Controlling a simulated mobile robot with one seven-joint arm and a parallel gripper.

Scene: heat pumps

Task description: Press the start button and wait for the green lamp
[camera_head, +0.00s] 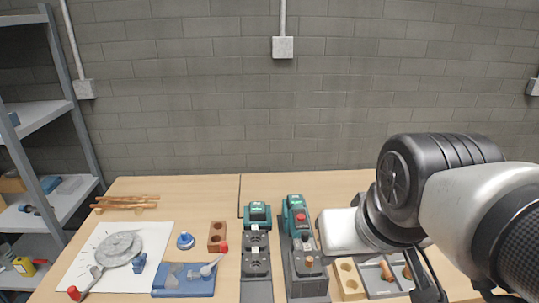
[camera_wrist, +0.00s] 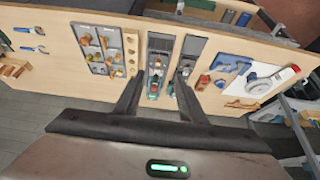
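Two dark test units with teal tops stand side by side at the middle of the table in the head view. They are the left unit (camera_head: 256,262) and the right unit (camera_head: 308,285). I cannot tell which part is the start button, and no lit green lamp can be made out on either unit. My gripper (camera_wrist: 158,78) has its two fingers apart, with nothing between them, above the units in the wrist view. In the head view its white hand (camera_head: 340,232) is just right of the right unit; the fingers are not clearly seen.
A blue tray (camera_head: 183,291) and a white sheet (camera_head: 75,262) with a grey disc lie at left. A red-brown block (camera_head: 217,236) stands left of the units. A pale block with holes (camera_head: 349,280) and a grey parts tray (camera_head: 381,292) lie at right, partly under my arm.

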